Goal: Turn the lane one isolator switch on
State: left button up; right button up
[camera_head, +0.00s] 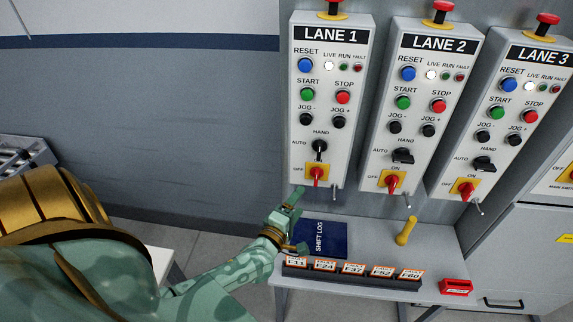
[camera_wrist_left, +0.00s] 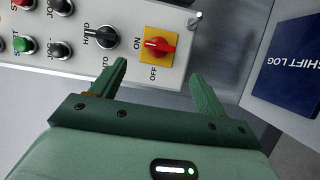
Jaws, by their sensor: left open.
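The lane one isolator switch (camera_head: 317,174) is a red handle on a yellow plate at the bottom of the LANE 1 panel (camera_head: 297,120). It also shows in the left wrist view (camera_wrist_left: 160,46). Its handle lies along the panel's length, in line with the ON mark; which end is the pointer is unclear. OFF is at its side. My left gripper (camera_head: 299,220) is open and empty, just below and left of the switch in the head view. In the left wrist view its fingers (camera_wrist_left: 158,74) stand apart, short of the switch, not touching it. My right gripper is not in view.
LANE 2 (camera_head: 379,120) and LANE 3 (camera_head: 466,125) panels with similar switches stand to the right. A black selector (camera_head: 319,147) is just above the lane one isolator. Below are a table with a blue shift log (camera_head: 322,240), a yellow-handled object (camera_head: 406,231) and fault cards (camera_head: 352,270).

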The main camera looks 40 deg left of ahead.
pick_arm(q)
jog(key=s, duration=0.3)
jog(key=s+d, duration=0.1)
jog(key=s, duration=0.1)
jog(key=shift+s, duration=0.35)
jog(key=s+d+f+m+g+h+b, duration=0.1)
jog(key=s+f+m+g, duration=0.3)
jog(key=f, duration=0.5)
jog(key=s+d+f+m+g+h+b, duration=0.1)
jog(key=s+f+m+g, duration=0.1)
jog(key=s+f+m, duration=0.45)
jog(key=s+d+f+m+g+h+b, duration=0.1)
jog(key=s+f+m+g+h, duration=0.15)
jog(key=f+m, duration=0.6)
jog(key=s+d+f+m+g+y+b, duration=0.1)
jog(key=s+d+f+m+g+b, duration=0.2)
jog(key=s+f, duration=1.9)
jog(key=s+m+g+b, duration=0.1)
jog(key=g+b, duration=0.4)
jog(key=shift+s+f+y, duration=0.15)
jog(key=shift+s+y, duration=0.15)
jog(key=shift+y, duration=0.05)
